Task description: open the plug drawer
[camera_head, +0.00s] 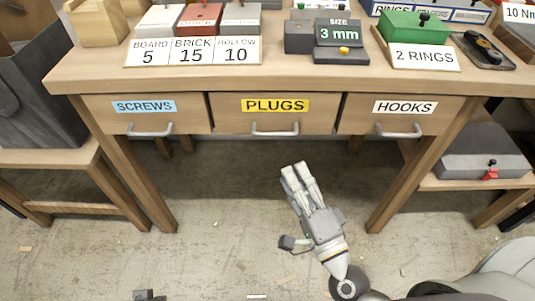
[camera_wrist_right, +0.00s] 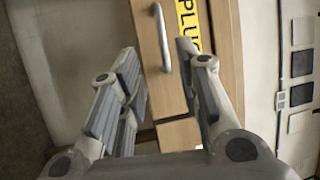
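The plug drawer (camera_head: 222,112) is the middle drawer under the wooden workbench, with a yellow PLUGS label (camera_head: 275,105) and a grey bar handle (camera_head: 275,130). It looks shut, its front level with its neighbours. My right gripper (camera_head: 298,170) is below and in front of it, apart from the handle, pointing up toward it. In the right wrist view the fingers (camera_wrist_right: 158,50) are spread with nothing between them; the drawer handle (camera_wrist_right: 161,38) shows beyond, between the fingertips. A small dark piece at the head view's bottom edge (camera_head: 148,295) may be my left gripper; its state is unclear.
The SCREWS drawer (camera_head: 190,115) and HOOKS drawer (camera_head: 360,115) flank it, both looking shut. Bench legs (camera_head: 135,180) stand on either side. Bins, signs and a green box (camera_head: 413,27) are on the bench top. The floor in front is mostly clear.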

